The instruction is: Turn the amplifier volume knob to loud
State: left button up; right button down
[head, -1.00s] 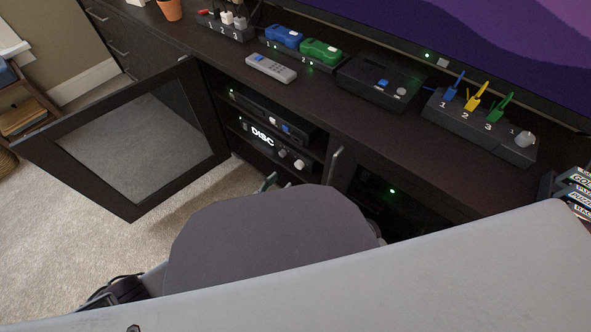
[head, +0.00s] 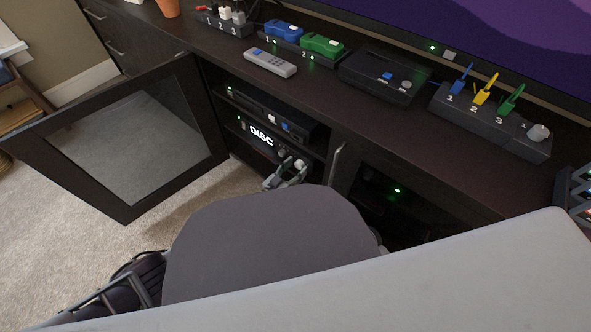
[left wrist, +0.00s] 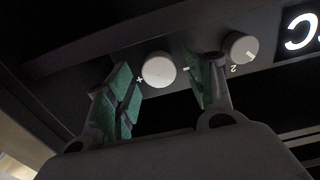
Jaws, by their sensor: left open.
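The amplifier (head: 262,140) sits on a shelf inside the open cabinet, with a lit "DISC" display. Its volume knob (left wrist: 158,70) is pale and round, with a plus and a minus mark beside it in the left wrist view. My left gripper (head: 286,174) is open at the amplifier's front. In the left wrist view, the green-padded fingers of the gripper (left wrist: 166,88) stand on either side of the volume knob, with gaps visible. A second knob (left wrist: 240,47), marked 2, lies just beyond the right finger. My right gripper is not in view.
The glass cabinet door (head: 140,140) stands open at left. Another black device (head: 265,108) sits on the shelf above. A closed door with a handle (head: 337,162) is to the right. The top holds a remote (head: 270,63) and a switch box (head: 490,120).

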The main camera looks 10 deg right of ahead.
pick_arm(q)
jog(key=shift+w+d, duration=0.15)
jog(key=c, duration=1)
jog(key=shift+m, duration=2.9)
